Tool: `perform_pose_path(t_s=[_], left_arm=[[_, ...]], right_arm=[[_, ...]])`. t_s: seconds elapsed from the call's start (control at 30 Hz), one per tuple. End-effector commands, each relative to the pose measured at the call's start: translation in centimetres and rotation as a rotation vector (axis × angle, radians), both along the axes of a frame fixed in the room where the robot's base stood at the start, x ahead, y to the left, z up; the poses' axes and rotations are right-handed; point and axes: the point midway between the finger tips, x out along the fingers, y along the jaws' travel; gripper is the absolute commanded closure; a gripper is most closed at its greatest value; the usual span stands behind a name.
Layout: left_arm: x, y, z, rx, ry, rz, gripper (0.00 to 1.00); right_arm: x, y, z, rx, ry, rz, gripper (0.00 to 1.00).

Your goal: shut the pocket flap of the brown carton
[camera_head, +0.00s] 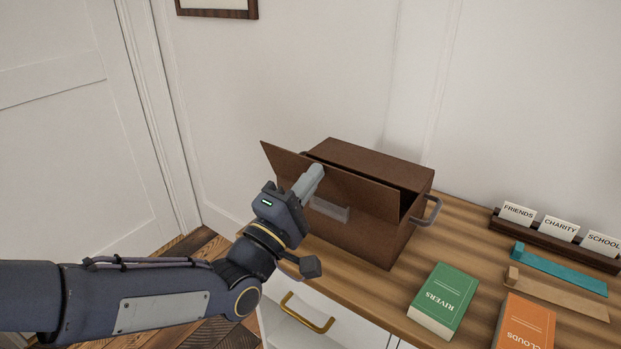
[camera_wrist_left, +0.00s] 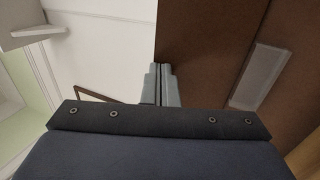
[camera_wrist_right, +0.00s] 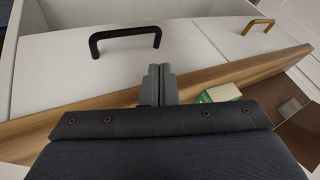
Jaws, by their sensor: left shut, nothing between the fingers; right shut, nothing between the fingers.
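The brown carton (camera_head: 385,235) stands on the wooden top, with a pale label holder (camera_head: 328,209) on its front and a grey handle on its side. Its flap (camera_head: 345,184) slants up and outward from the front, leaving a dark gap behind it. My left gripper (camera_head: 316,171) is shut and empty at the flap's outer face, near its left part; I cannot tell if it touches. The left wrist view shows its closed fingers (camera_wrist_left: 162,70) beside the edge of a brown panel (camera_wrist_left: 205,45). My right gripper (camera_wrist_right: 158,70) is shut and empty, seen only in the right wrist view.
A green book (camera_head: 444,297) and an orange book (camera_head: 525,322) lie right of the carton. Behind them are a teal strip (camera_head: 560,270), a tan strip (camera_head: 560,294) and a card rack (camera_head: 550,241). White drawers with handles are below. A wall stands close behind.

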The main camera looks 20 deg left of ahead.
Motion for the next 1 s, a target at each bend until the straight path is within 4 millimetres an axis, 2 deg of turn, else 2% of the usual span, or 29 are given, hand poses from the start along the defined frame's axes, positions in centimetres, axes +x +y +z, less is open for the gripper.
perform_pose_path(t_s=[0.27, 0.47, 0.67, 1.0], left_arm=[[0.0, 0.0, 0.1, 0.001, 0.003, -0.001, 1.00], [0.3, -0.1, 0.7, 0.015, 0.040, 0.000, 1.00], [1.1, -0.5, 1.9, 0.053, 0.145, -0.001, 1.00], [3.9, -1.5, 3.5, 0.158, 0.436, -0.004, 1.00]], right_arm=[[0.0, 0.0, 0.1, 0.000, 0.000, 0.000, 1.00], [0.0, 0.0, 1.3, 0.000, 0.000, 0.000, 1.00], [0.0, 0.0, 4.2, 0.000, 0.000, 0.000, 1.00], [0.0, 0.0, 11.3, 0.000, 0.000, 0.000, 1.00]])
